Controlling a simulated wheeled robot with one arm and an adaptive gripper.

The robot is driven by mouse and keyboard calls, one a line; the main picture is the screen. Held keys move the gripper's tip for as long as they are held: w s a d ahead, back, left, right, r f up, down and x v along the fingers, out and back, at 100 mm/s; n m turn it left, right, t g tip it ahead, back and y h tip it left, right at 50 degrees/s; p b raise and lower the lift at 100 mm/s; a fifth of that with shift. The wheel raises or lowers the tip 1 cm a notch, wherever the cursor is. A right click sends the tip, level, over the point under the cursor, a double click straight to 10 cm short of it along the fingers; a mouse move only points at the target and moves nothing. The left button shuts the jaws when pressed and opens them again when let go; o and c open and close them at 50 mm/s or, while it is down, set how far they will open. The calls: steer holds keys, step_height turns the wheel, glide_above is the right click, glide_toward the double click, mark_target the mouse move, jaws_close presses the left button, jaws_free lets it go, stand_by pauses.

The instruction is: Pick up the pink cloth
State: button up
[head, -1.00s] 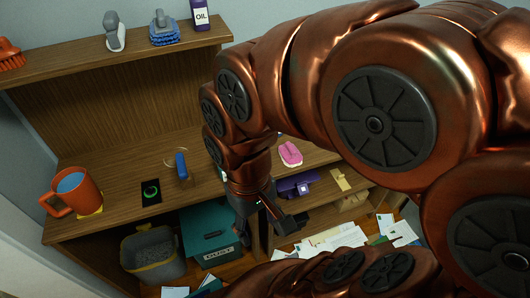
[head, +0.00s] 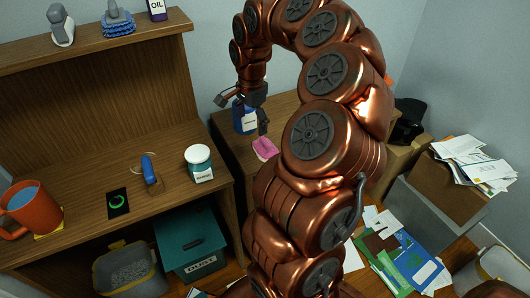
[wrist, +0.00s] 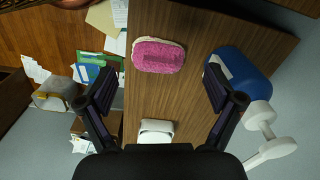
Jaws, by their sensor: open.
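The pink cloth (head: 265,148) lies on the wooden top of the lower cabinet (head: 232,150), right of the desk. In the wrist view the pink cloth (wrist: 158,55) is a fuzzy pink pad with a pale edge, lying flat near the top centre. My gripper (head: 243,112) is above that cabinet top, behind the cloth in the head view. In the wrist view my gripper (wrist: 160,88) has its fingers spread wide and nothing between them. The cloth shows beyond the fingertips, apart from them.
A blue bottle (wrist: 240,72) with a white pump stands by the right finger; it also shows in the head view (head: 239,121). A white jar (head: 199,163) stands at the desk's edge. An orange mug (head: 30,207) is at far left. Papers (head: 405,265) lie below right.

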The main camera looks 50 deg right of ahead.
mark_target(265, 141)
steer(key=d+f+m, duration=0.1)
steer(key=d+f, duration=0.1)
steer(key=d, duration=0.1)
steer(key=s+d+f+m, duration=0.1)
steer(key=d, duration=0.1)
steer(key=shift+m, duration=0.3)
steer(key=shift+d+f, duration=0.1)
steer(key=shift+f, duration=0.25)
steer(key=shift+w+f+p, duration=0.15)
steer(key=shift+f+p, duration=0.55)
steer(key=shift+f, duration=2.8)
steer(key=c, duration=1.3)
steer(key=shift+c, duration=0.2)
steer(key=shift+r+b, duration=0.55)
steer(key=shift+r, duration=1.15)
steer(key=s+a+r+b, duration=0.1)
steer(key=s+a+b, duration=0.2)
steer(key=s+a, duration=0.6)
steer(key=s, duration=0.3)
steer(key=shift+s+a+r+b, duration=0.3)
steer(key=shift+s+a, duration=0.1)
